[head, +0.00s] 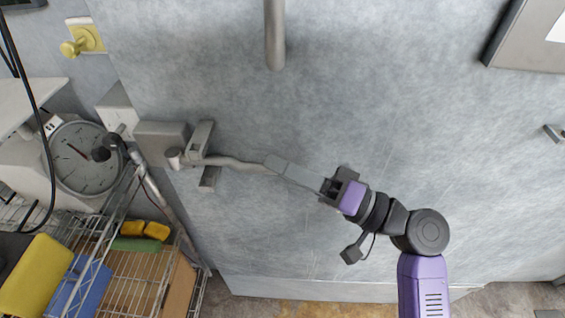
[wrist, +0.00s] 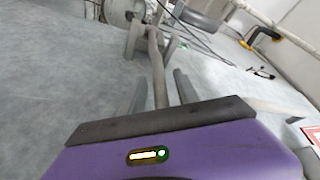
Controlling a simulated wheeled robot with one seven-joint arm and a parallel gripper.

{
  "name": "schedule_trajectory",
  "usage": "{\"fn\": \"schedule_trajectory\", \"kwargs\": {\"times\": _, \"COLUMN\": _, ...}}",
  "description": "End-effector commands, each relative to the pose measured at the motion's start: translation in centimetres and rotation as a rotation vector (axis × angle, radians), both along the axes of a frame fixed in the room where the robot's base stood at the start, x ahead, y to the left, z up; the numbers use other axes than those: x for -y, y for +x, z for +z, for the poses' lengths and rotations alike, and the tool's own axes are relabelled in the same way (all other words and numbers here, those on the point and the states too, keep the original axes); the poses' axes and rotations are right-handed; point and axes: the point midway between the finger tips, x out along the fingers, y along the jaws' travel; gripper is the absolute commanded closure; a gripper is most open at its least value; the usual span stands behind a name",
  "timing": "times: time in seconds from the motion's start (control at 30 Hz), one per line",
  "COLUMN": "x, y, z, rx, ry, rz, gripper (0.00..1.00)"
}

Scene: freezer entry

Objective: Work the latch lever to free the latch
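The latch lever (head: 235,163) is a grey, slightly bent rod. It runs right from the latch body (head: 163,143) at the left edge of the grey freezer door, roughly level with a slight downward slope. My gripper (head: 276,166) reaches in from the right, at the lever's free end. In the wrist view the lever (wrist: 156,65) passes between the two fingers of my gripper (wrist: 162,78). A gap shows between the rod and the right finger, so the fingers are open around it. The left finger is close to the rod; contact cannot be told.
A vertical handle bar (head: 275,35) is on the door above. Left of the door are a round dial gauge (head: 85,170), a yellow knob (head: 76,45) and a wire rack (head: 125,262) with coloured items.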

Motion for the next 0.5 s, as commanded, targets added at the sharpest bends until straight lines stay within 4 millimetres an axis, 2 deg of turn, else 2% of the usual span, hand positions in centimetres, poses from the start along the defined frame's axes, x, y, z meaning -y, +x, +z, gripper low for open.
{"fn": "schedule_trajectory", "kwargs": {"times": 0.23, "x": -0.05, "y": 0.02, "z": -0.02, "rx": 0.000, "ry": 0.000, "rz": 0.000, "gripper": 0.64}}
{"fn": "schedule_trajectory", "kwargs": {"times": 0.4, "x": -0.03, "y": 0.02, "z": -0.02, "rx": 0.000, "ry": 0.000, "rz": 0.000, "gripper": 0.97}}
{"fn": "schedule_trajectory", "kwargs": {"times": 0.5, "x": -0.02, "y": 0.02, "z": -0.03, "rx": 0.000, "ry": 0.001, "rz": -0.001, "gripper": 1.00}}
